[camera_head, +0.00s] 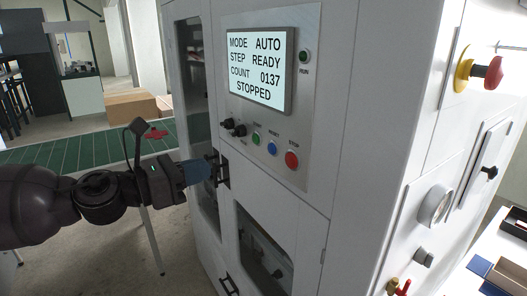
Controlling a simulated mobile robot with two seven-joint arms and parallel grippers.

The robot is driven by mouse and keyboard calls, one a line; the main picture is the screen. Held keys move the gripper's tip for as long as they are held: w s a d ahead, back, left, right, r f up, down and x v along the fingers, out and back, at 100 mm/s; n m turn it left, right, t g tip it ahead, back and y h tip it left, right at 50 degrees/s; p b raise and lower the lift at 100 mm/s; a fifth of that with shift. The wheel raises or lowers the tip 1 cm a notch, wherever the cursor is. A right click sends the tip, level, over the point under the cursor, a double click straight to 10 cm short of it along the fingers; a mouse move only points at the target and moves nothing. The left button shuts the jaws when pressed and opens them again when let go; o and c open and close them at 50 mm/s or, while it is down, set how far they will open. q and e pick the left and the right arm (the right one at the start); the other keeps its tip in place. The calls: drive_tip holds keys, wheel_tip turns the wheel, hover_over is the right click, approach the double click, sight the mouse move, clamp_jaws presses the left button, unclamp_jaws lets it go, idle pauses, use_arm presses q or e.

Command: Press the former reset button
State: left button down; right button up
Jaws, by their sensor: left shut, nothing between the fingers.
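The blue reset button (272,148) is on the light front panel of the white box former (345,120). It sits between a green button (256,138) and a red stop button (291,160), below the screen (259,70). The screen reads MODE AUTO, STEP READY, COUNT 0137, STOPPED. My left gripper (213,167) comes in from the left and is shut, with nothing held. Its tip is left of and below the blue button, apart from it, beside a dark handle on the machine front. Whether it touches that handle is unclear. My right gripper is out of view.
Two black knobs (234,127) sit left of the buttons. A red emergency knob (487,72) on a yellow base juts from the right side face. A green conveyor (100,140) and cardboard boxes (131,106) are behind my left arm. The space before the buttons is clear.

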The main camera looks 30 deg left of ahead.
sight(270, 149)
use_arm(q)
drive_tip(key=shift+w+a, duration=0.1)
drive_tip(key=shift+a, duration=0.05)
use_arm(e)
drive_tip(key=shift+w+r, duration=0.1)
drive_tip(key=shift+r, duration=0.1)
